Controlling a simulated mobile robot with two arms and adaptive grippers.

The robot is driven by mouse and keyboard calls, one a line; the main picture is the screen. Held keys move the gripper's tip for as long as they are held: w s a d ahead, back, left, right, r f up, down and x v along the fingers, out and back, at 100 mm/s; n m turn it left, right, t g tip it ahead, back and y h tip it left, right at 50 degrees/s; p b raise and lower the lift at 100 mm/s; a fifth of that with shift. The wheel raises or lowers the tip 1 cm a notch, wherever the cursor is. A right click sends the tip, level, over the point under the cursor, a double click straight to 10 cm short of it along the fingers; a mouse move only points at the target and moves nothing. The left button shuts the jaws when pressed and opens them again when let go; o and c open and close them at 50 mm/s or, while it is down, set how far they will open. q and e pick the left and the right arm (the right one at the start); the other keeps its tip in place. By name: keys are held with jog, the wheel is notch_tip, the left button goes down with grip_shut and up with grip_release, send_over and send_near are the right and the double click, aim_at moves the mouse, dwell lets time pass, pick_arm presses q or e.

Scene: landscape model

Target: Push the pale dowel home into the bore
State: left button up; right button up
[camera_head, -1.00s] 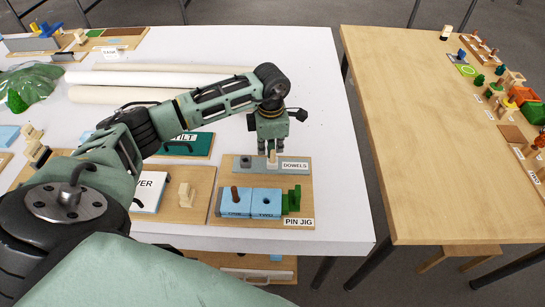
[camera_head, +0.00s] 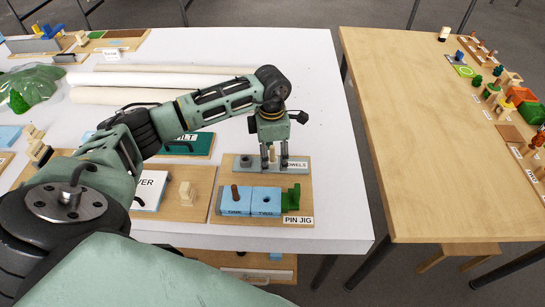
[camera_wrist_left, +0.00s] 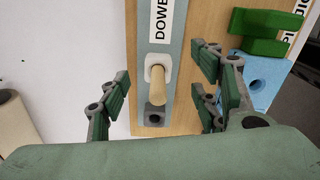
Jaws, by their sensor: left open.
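The pale dowel (camera_head: 271,155) stands in a white socket on the grey-blue DOWELS holder (camera_head: 243,171). In the left wrist view the dowel (camera_wrist_left: 160,88) points up toward the camera. My left gripper (camera_head: 273,165) is over the holder, pointing down and open. Its fingers stand on both sides of the dowel, apart from it in the wrist view (camera_wrist_left: 163,90). The PIN JIG board (camera_head: 254,219) carries two blue blocks. The right block (camera_head: 257,208) has an empty dark bore (camera_head: 266,201). The left block (camera_head: 230,207) has a brown dowel (camera_head: 235,192) standing in it.
A green block (camera_head: 291,198) stands just right of the blue blocks. A second, dark socket (camera_wrist_left: 155,116) is beside the dowel. White rolls (camera_head: 150,95) lie behind my arm. The wooden table (camera_head: 400,130) stands across a gap to the right.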

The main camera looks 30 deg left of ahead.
pick_arm(q)
jog(key=shift+r, duration=0.2)
notch_tip(320, 180, up, 12)
jog(key=shift+f, duration=0.1)
dwell(0.4)
dwell(0.5)
